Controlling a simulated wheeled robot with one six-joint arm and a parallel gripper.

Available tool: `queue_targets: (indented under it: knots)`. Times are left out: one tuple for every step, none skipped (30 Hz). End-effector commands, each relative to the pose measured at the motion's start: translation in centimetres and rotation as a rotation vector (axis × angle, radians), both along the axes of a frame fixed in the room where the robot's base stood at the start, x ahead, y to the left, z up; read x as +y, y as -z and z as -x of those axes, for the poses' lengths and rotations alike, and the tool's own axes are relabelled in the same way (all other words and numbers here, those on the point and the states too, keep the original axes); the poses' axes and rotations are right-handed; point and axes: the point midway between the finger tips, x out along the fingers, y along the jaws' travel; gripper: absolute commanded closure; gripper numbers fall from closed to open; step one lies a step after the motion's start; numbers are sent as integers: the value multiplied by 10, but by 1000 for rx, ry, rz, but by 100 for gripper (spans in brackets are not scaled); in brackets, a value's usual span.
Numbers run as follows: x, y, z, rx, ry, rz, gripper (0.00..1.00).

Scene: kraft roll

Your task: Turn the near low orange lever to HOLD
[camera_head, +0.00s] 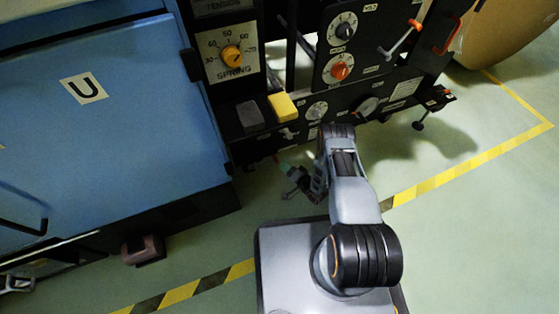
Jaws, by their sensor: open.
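My gripper (292,181) is low in front of the black machine panel, left of my grey arm, with its jaws open and apart. A small orange-red bit (274,158) shows just above and left of it, at the foot of the panel; it may be part of the near low lever, but it is too small to tell. I cannot tell whether the gripper touches it. No HOLD label can be read. A second lever with an orange tip (415,25) sits higher, at the right of the panel.
A blue cabinet (120,130) stands at left. A kraft roll (500,35) is at upper right. Green floor is clear at right.

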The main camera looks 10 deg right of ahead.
Motion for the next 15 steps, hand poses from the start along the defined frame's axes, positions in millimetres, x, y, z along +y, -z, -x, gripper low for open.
queue_targets:
  knots:
    - [-7, -5, 9, 4, 4, -1, 55]
    - [-10, -5, 13, 4, 5, -1, 55]
    - [-14, -6, 18, 4, 4, 0, 55]
    - [-17, -7, 22, 3, 4, 1, 55]
    - [-19, -7, 26, 4, 4, 0, 55]
    - [-22, -8, 30, 4, 4, -2, 55]
    - [-25, -8, 33, 4, 4, 0, 55]
    - [-27, -8, 36, 2, 3, 0, 55]
    - [-29, -9, 39, 3, 2, 0, 55]
    - [-30, -9, 41, 3, 2, 0, 55]
    - [-31, -9, 43, 3, 2, 0, 55]
    - [-33, -9, 45, 2, 2, -1, 55]
    - [-33, -9, 46, 2, 1, 0, 55]
    - [-34, -9, 47, 2, 1, 0, 55]
    - [-34, -9, 48, 2, 1, 0, 55]
